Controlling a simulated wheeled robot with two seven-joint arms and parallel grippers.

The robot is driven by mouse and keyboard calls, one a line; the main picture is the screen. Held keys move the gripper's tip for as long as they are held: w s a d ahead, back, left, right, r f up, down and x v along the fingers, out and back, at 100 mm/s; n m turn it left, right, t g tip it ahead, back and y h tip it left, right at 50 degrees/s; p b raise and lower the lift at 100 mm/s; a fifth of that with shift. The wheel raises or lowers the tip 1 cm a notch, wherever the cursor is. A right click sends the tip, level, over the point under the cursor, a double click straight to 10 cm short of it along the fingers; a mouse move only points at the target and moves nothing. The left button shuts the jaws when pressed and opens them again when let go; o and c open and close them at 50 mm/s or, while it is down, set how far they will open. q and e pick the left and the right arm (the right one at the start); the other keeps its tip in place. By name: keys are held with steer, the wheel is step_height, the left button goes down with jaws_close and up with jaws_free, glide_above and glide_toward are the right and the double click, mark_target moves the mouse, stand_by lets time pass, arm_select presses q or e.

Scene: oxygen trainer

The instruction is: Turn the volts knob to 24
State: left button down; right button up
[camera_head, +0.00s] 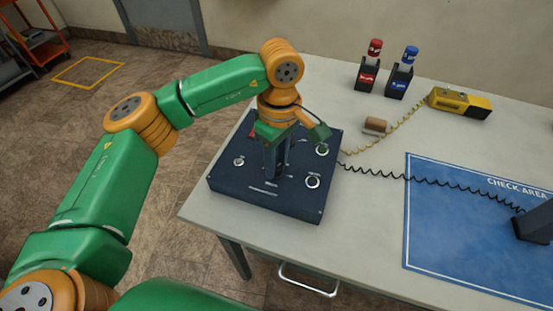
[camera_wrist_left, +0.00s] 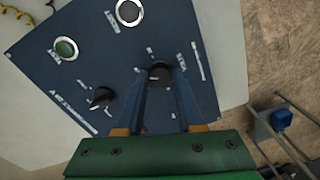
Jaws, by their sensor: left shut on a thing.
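The dark blue control box (camera_head: 230,187) stands on the left part of the table. My left gripper (camera_head: 272,176) points down over its middle. In the left wrist view its two blue fingers (camera_wrist_left: 160,80) are shut on a round black knob (camera_wrist_left: 159,70) on the panel (camera_wrist_left: 190,110). The gripped knob is hidden in the head view. My right gripper is not in view.
Behind the box are a brown block (camera_head: 375,125), a yellow meter (camera_head: 460,104), and red (camera_head: 368,77) and blue (camera_head: 400,80) items in stands. A blue check mat (camera_head: 450,225) lies right.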

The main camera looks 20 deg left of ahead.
mark_target(278, 165)
arm_select(q)
steer(key=c, duration=0.5)
jaws_free()
steer(key=shift+c, duration=0.2)
step_height(278, 165, up, 7)
steer(key=shift+w+d+r, duration=0.1)
steer(key=shift+d, duration=0.05)
